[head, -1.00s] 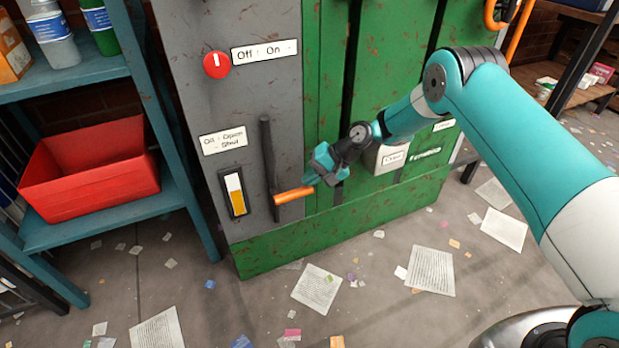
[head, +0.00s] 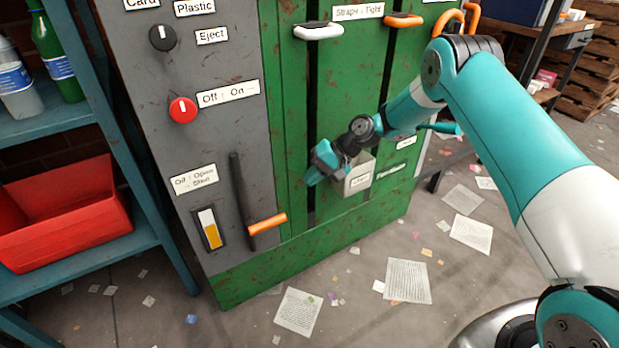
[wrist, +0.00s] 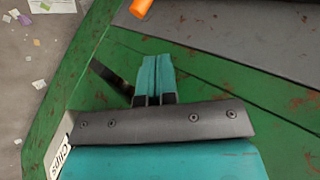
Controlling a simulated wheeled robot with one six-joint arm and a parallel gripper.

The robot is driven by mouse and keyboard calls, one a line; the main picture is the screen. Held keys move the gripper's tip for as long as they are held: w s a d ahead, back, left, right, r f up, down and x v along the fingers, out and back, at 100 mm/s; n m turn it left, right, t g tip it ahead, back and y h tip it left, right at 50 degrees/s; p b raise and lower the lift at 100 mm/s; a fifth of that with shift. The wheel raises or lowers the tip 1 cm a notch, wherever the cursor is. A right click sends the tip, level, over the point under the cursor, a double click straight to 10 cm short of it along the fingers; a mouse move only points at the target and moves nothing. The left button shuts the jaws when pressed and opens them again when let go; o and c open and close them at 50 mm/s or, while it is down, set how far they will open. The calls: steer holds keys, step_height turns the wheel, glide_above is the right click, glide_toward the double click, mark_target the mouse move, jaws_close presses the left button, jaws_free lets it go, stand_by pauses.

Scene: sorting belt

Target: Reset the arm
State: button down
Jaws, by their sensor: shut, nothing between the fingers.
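My gripper (head: 313,178) is in front of the green machine (head: 290,90), to the right of the orange-handled lever (head: 267,224). It is apart from that lever. In the wrist view my gripper (wrist: 155,62) has its two teal fingers together with nothing between them. The tip of the orange handle shows at the top of the wrist view (wrist: 141,7). My arm reaches in from the right side of the head view, bent at a high elbow.
A red knob (head: 183,110) and a black knob (head: 162,38) sit on the grey panel. A clips box (head: 357,178) is just right of my gripper. A teal shelf (head: 90,270) with a red bin (head: 65,215) stands at left. Papers litter the floor.

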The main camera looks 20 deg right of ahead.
steer(key=s+a+r+n+g+h, duration=0.1)
steer(key=s+a+r+n, duration=0.2)
steer(key=s+r, duration=0.55)
steer(key=s+a+r+n+h, duration=0.2)
steer(key=s+r, duration=0.4)
steer(key=r, duration=0.6)
steer(key=s+d+r+n+h, duration=0.1)
steer(key=s+r+n, duration=0.15)
steer(key=s, duration=0.85)
steer(key=s+d+r+n+h, duration=0.1)
steer(key=s+d+r+n, duration=0.15)
steer(key=s, duration=0.95)
step_height(320, 180, up, 28)
steer(key=p, duration=2.7)
steer(key=shift+w+a+m+p, duration=0.2)
steer(key=shift+a+m+p, duration=0.1)
steer(key=shift+a+p, duration=0.05)
steer(key=shift+f, duration=0.15)
